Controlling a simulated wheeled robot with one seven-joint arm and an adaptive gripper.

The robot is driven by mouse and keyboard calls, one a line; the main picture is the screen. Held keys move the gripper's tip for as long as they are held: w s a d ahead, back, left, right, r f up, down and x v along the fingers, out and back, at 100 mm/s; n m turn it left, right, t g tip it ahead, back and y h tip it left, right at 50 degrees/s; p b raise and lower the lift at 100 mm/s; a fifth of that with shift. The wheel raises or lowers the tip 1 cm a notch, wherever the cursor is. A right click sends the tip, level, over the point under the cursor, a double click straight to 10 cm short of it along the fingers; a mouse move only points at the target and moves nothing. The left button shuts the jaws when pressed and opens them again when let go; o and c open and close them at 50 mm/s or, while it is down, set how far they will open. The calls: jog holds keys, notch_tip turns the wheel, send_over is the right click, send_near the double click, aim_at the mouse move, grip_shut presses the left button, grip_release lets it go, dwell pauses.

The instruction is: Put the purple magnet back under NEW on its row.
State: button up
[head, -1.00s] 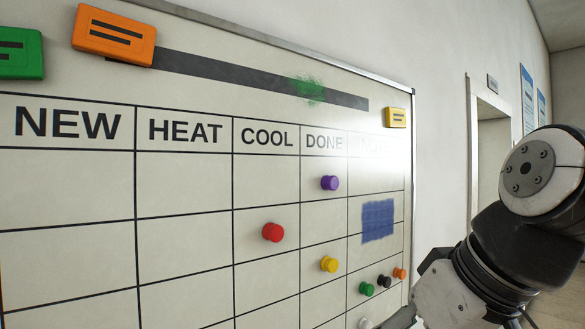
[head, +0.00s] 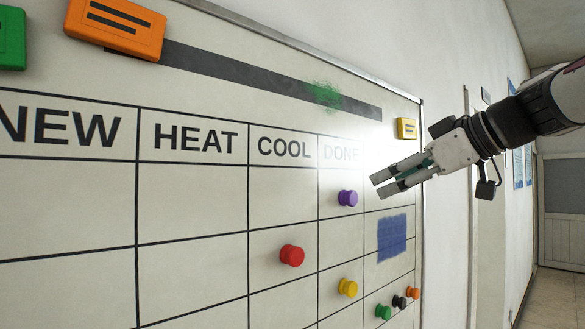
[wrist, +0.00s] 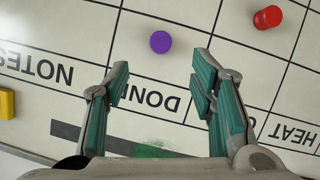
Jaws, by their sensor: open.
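The purple magnet (head: 348,198) sits on the whiteboard in the DONE column, in the first row under the headings. It also shows in the wrist view (wrist: 160,42), beyond and between my open fingers. My gripper (head: 376,185) is open and empty, just right of the magnet and apart from it, in front of the notes column. In the wrist view my gripper (wrist: 160,84) has its teal finger pads spread wide. The NEW heading (head: 62,126) is at the far left, and the first-row cell under it (head: 65,205) is empty where it shows.
A red magnet (head: 292,255) sits under COOL in the second row, and a yellow magnet (head: 347,287) under DONE. Green (head: 383,312), black (head: 399,301) and orange (head: 413,293) magnets sit lower right. The HEAT column shows clear.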

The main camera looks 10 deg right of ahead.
aim_at(354, 197)
jog(key=p+x, duration=0.2)
jog(key=x, duration=0.7)
jog(key=shift+w+a+f, duration=0.1)
jog(key=shift+w+a, duration=0.1)
jog(key=shift+w, duration=0.1)
jog(key=c, duration=1.2)
jog(key=shift+s+d+b, duration=0.3)
jog(key=shift+s+d, duration=0.4)
jog(key=shift+s, duration=0.25)
jog(key=shift+s+d+b, duration=0.3)
jog(key=shift+s+d, duration=0.35)
jog(key=shift+s, duration=0.3)
jog(key=shift+s+d+b, duration=0.3)
jog(key=shift+s+d, duration=0.4)
jog(key=shift+s, duration=0.25)
grip_shut()
